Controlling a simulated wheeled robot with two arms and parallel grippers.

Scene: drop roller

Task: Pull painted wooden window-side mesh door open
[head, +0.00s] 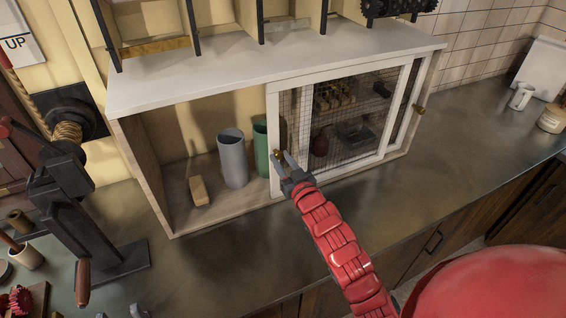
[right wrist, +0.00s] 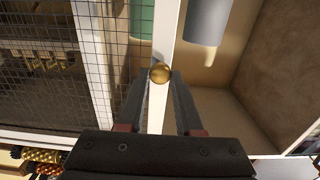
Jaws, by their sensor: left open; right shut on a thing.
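The painted white mesh door (head: 273,118) is in the front of a low white-topped cabinet (head: 165,92), in the head view. It covers the middle and right; the left part is open. A brass knob (right wrist: 160,72) sits on its left stile in the head view, and the stile (right wrist: 165,40) shows in the right wrist view. My right gripper (head: 283,161) is shut on the knob, with one finger on each side of it. Tips of what looks like my left gripper (head: 97,314) show at the bottom left edge, apart and empty.
The open bay holds a grey cup (head: 232,160), a green cup (head: 261,145) and a wooden block (head: 199,190). Another brass knob (head: 420,109) is at the right end. A black crank device (head: 85,215) stands left. The counter (head: 235,245) in front is mostly clear.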

